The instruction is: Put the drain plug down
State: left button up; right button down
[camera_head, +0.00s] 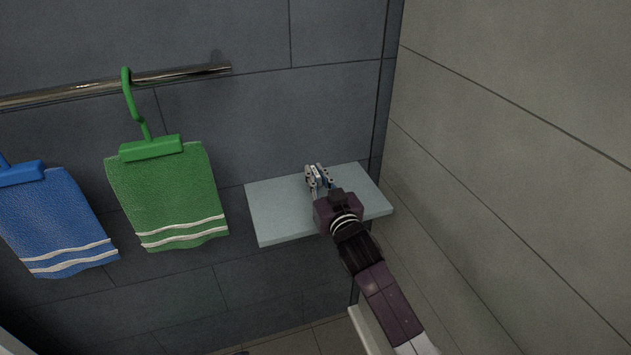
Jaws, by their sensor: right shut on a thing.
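My right gripper (318,180) is at the pale wall shelf (275,212), with its arm reaching in from the lower right. Its fingers are over the shelf surface towards the wall. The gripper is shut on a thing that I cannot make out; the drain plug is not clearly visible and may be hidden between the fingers. I cannot tell whether the held thing touches the shelf. My left gripper is not in view.
A green towel (172,195) and a blue towel (52,222) hang from a metal rail (180,75) left of the shelf. A light side wall (520,130) stands close on the right. The shelf's left part and right end are bare.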

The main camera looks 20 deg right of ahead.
jog(key=shift+f, duration=1.05)
jog(key=shift+f, duration=0.15)
jog(key=c, duration=2)
grip_release()
jog(key=s+b, duration=0.1)
jog(key=s, duration=1.1)
jog(key=shift+d, duration=0.15)
